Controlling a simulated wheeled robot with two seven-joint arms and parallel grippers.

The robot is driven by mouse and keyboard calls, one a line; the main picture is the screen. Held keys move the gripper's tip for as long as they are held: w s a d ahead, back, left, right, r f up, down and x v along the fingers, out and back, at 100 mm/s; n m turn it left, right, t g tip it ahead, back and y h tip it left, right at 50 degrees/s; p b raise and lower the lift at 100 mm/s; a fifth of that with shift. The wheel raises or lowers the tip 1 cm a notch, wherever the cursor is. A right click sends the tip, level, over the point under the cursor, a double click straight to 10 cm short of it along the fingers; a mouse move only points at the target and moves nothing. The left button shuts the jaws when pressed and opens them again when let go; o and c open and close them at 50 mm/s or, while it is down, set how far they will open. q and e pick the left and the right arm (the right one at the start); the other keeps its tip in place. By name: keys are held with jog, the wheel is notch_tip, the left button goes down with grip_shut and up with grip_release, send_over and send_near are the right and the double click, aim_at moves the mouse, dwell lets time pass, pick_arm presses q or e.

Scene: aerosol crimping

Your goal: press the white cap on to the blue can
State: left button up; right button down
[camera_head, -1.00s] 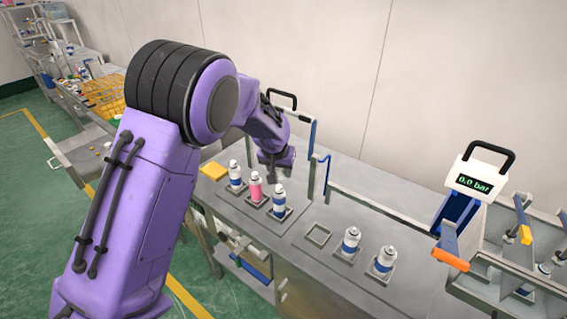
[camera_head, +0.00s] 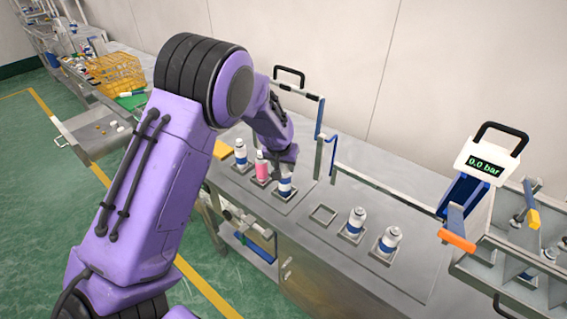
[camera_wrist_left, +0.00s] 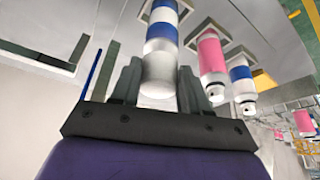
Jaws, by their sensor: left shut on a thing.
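The blue can (camera_head: 285,189), white with a blue band, stands upright in a square holder in the bench's front row, right of a pink can (camera_head: 262,168). My left gripper (camera_head: 286,174) is right above it and hides its top. In the left wrist view, the blue can (camera_wrist_left: 162,30) runs between the fingers of my left gripper (camera_wrist_left: 158,80). They are shut on its plain white end, which looks like the white cap (camera_wrist_left: 158,75). I cannot tell how far the cap sits on the can. My right gripper is out of view.
Another blue-banded can (camera_head: 240,155) stands to the left; two more (camera_head: 356,222) (camera_head: 387,241) stand to the right past an empty square holder (camera_head: 323,214). A gauge (camera_head: 486,165) reads 0.0 bar. A blue-edged rail (camera_head: 319,118) stands behind the cans.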

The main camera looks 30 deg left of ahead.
pick_arm(q)
jog(key=shift+s+d+r+p, duration=0.1)
jog(key=shift+s+r+p, duration=0.1)
jog(key=shift+p, duration=0.25)
dwell(0.4)
jog(key=shift+f, duration=0.1)
dwell(0.6)
jog(key=o, duration=1.6)
jog(key=shift+c, duration=0.2)
jog(key=shift+r, duration=3.55)
grip_shut()
